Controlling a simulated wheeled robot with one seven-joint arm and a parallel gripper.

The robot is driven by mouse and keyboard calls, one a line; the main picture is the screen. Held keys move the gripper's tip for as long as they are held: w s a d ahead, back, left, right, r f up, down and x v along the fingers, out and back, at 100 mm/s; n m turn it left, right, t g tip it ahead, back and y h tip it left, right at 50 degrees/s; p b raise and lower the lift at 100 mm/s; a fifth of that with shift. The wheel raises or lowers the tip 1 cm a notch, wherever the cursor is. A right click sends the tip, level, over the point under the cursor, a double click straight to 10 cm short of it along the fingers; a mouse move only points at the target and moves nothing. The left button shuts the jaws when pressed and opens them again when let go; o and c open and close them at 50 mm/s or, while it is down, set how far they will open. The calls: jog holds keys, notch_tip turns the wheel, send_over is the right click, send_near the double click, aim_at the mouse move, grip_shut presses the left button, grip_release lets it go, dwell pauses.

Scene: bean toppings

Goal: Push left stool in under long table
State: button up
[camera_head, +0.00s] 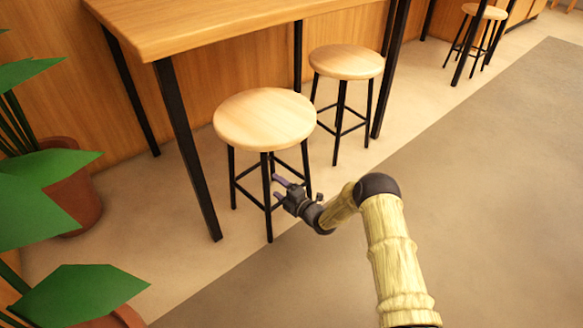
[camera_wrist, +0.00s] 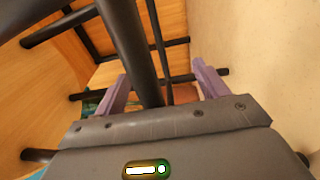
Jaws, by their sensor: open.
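The left stool (camera_head: 264,119) has a round light wood seat and black metal legs. It stands upright in front of the long table (camera_head: 190,28), with its seat outside the table's front edge. My gripper (camera_head: 282,187) is beside the stool's near legs, below the seat. In the wrist view my gripper (camera_wrist: 160,92) is open, its two purple fingers on either side of a black stool leg (camera_wrist: 130,50). I cannot tell whether the fingers touch the leg.
A second stool (camera_head: 346,64) stands to the right along the table. A black table leg (camera_head: 187,150) stands left of the left stool. Potted plants (camera_head: 70,200) fill the left edge. The grey floor (camera_head: 480,190) at right is clear.

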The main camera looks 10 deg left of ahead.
jog(key=x, duration=0.4)
jog(key=p+x, duration=0.1)
jog(key=x, duration=0.4)
jog(key=shift+a+r, duration=0.2)
jog(key=shift+r, duration=0.05)
jog(key=p, duration=1)
send_near(254, 168)
jog(key=v, duration=0.5)
jog(key=shift+w+a+f, duration=0.1)
jog(key=shift+f, duration=0.25)
dwell(0.3)
jog(key=shift+r, duration=0.1)
